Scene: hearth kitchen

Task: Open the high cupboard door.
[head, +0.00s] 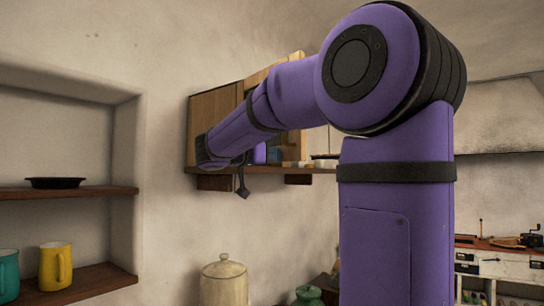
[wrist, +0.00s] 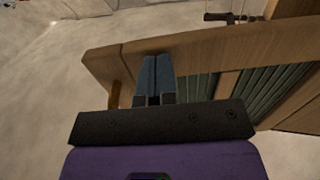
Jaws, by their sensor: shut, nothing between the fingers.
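The high cupboard (head: 212,112) is a wooden box on the far wall, above a shelf. In the wrist view, a wooden frame (wrist: 235,48) with dark green slats (wrist: 270,85) crosses the picture, and a small peg-like handle (wrist: 115,95) shows at left. My gripper (wrist: 155,60) is shut and empty, its fingers overlapping the frame; contact cannot be told.
A wall niche at left holds a dark dish (head: 55,183), a yellow mug (head: 55,266) and a teal mug (head: 8,275). A cream jar (head: 224,280) stands below. A counter (head: 505,248) is at right.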

